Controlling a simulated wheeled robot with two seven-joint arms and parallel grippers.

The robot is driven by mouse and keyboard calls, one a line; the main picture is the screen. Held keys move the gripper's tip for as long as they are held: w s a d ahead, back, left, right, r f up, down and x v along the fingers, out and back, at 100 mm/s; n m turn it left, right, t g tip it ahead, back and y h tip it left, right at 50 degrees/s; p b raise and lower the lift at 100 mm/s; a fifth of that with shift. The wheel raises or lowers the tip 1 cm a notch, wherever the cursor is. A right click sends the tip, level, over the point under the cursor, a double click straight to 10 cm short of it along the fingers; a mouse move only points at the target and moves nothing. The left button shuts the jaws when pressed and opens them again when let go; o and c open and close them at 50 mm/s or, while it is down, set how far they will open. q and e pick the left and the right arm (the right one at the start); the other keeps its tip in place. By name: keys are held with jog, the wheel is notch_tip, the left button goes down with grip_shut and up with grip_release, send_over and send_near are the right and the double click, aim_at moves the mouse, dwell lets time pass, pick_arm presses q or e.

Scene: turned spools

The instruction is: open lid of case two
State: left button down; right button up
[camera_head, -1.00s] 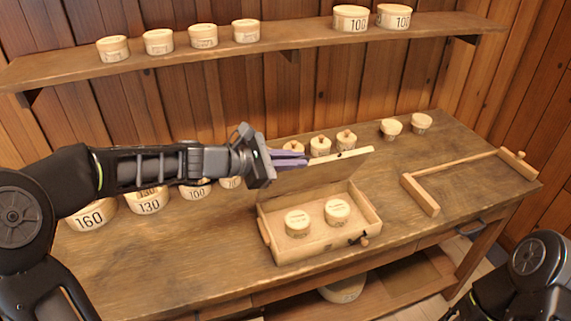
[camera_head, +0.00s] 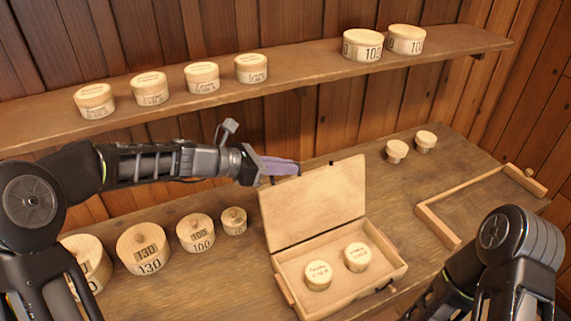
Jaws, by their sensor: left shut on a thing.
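The case (camera_head: 338,298) is a shallow light wooden box on the bench with two round lidded tubs (camera_head: 318,275) (camera_head: 357,257) inside. Its lid (camera_head: 315,205) stands raised at the back edge, with its broad inner face showing. My left gripper (camera_head: 294,168) comes in from the left at the lid's upper left corner, its purple fingers shut on the lid there. The exact contact is partly hidden behind the lid. My right arm shows at the lower right, but its gripper is outside the view. I cannot see a number on the case.
Several numbered round tubs (camera_head: 144,249) stand on the bench left of the case. Two small tubs (camera_head: 397,151) (camera_head: 425,141) stand at the back right, near a wooden frame (camera_head: 440,226). A shelf (camera_head: 300,80) with more tubs runs above. Bare bench lies right of the lid.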

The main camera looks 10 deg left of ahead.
pick_arm(q)
jog(key=shift+w+a+f, duration=0.1)
jog(key=shift+w+f, duration=0.05)
jog(key=shift+f, duration=0.1)
jog(key=c, duration=1.5)
grip_release()
jog(key=shift+c, duration=0.2)
jog(key=shift+r, duration=0.1)
jog(key=b+v, duration=0.1)
jog(key=v, duration=0.6)
jog(key=shift+a+r+b, duration=0.2)
jog(key=shift+a+b, duration=0.1)
jog(key=shift+b, duration=0.05)
